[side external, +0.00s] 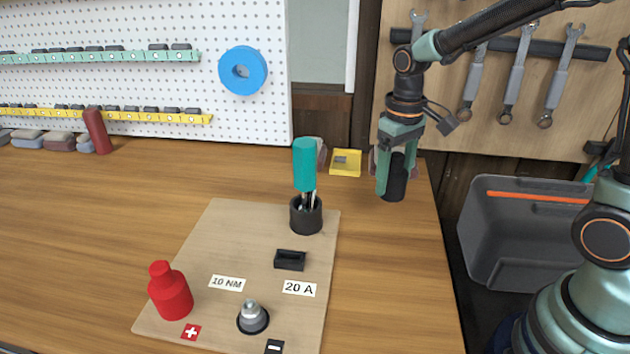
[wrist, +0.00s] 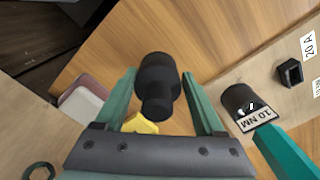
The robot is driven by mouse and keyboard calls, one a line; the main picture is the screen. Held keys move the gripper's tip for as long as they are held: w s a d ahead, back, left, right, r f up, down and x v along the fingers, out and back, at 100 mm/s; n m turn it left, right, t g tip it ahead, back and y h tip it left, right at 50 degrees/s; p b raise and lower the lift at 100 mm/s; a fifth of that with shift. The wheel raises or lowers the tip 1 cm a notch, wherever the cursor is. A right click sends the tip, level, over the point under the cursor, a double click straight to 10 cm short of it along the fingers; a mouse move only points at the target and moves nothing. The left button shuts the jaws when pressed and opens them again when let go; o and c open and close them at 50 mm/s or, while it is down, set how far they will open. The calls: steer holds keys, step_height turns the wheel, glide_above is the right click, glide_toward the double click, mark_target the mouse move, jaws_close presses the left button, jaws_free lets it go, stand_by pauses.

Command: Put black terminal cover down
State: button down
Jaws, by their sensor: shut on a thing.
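The black terminal cover (wrist: 158,80) is a dark stepped cylinder between my gripper's two green fingers in the wrist view. In the side view the cover (side external: 397,181) hangs at the fingertips of my gripper (side external: 392,172), above the right end of the wooden bench. My gripper also shows in the wrist view (wrist: 160,85), shut on the cover. The gap between the cover and the bench is hard to judge. The red terminal cover (side external: 170,291) stands at the board's front left. A bare metal terminal post (side external: 252,316) stands near the minus label.
The board (side external: 228,240) also carries a black cup (side external: 306,216) with a teal-handled tool (side external: 305,165) and a black fuse holder (side external: 290,260). A yellow tray (side external: 346,163) stands left of my gripper at the back. A grey bin (side external: 520,245) is right of the bench. Bench right of the board is clear.

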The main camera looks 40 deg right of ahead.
mark_target(397, 155)
steer(key=shift+f, duration=2.15)
steer(key=shift+f, duration=0.15)
jaws_free()
step_height(397, 155, up, 11)
steer(key=shift+r, duration=0.2)
steer(key=shift+s+r, duration=0.1)
steer(key=shift+r, duration=0.45)
steer(key=shift+s+r, duration=0.25)
steer(key=s+r+t, duration=0.1)
steer(key=s+t, duration=0.4)
steer(key=s, duration=0.2)
steer(key=shift+a+r+t, duration=0.15)
steer(key=shift+a+t, duration=0.05)
steer(key=shift+t, duration=0.1)
